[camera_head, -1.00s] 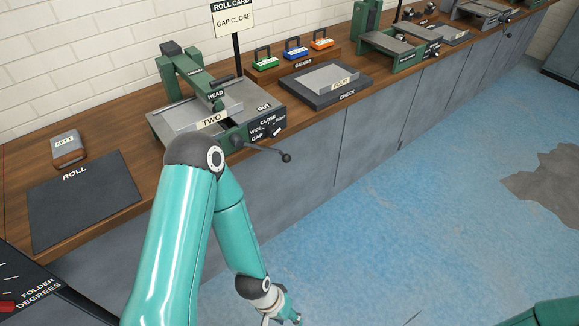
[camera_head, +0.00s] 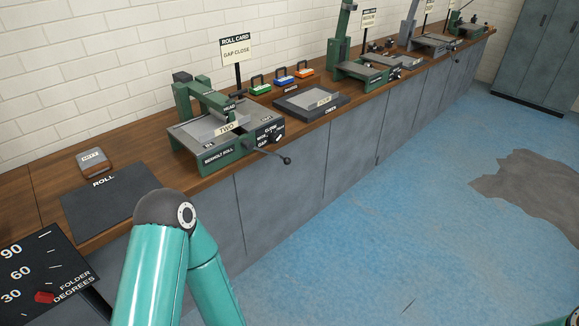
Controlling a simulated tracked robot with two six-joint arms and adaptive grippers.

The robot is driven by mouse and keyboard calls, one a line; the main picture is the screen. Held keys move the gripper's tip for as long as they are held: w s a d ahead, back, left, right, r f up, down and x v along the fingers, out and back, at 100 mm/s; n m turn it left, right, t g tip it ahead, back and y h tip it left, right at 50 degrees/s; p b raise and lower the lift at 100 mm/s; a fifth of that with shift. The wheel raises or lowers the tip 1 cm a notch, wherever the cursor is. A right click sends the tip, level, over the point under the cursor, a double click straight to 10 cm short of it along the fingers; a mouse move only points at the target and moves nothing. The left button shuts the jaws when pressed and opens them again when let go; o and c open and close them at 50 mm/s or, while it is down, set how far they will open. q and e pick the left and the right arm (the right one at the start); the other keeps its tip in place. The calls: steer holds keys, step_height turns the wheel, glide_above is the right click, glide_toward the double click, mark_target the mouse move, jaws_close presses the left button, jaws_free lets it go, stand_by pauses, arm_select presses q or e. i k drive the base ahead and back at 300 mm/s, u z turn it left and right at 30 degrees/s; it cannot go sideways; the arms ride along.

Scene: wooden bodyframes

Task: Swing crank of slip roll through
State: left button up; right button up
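The slip roll is a green bench machine (camera_head: 212,125) on the wooden bench, with a head arm over a grey bed and a sheet marked TWO (camera_head: 229,127) on it. Its crank (camera_head: 272,153) sticks out at the front right, its dark knob over the bench's front edge. A gap dial (camera_head: 271,138) sits on the dark end panel above the crank. A card reading ROLL CARD, GAP CLOSE (camera_head: 235,48) stands behind it. My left arm is in front of the bench, apart from the crank.
A black ROLL mat (camera_head: 110,202) and a small MITT block (camera_head: 94,163) lie left of the machine. A CHECK tray (camera_head: 311,103) and several coloured gauges lie to its right. A folder degrees panel (camera_head: 45,275) is at lower left.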

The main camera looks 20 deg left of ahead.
mark_target(246, 144)
steer(key=z, duration=0.2)
steer(key=i, duration=1)
steer(key=u, duration=0.05)
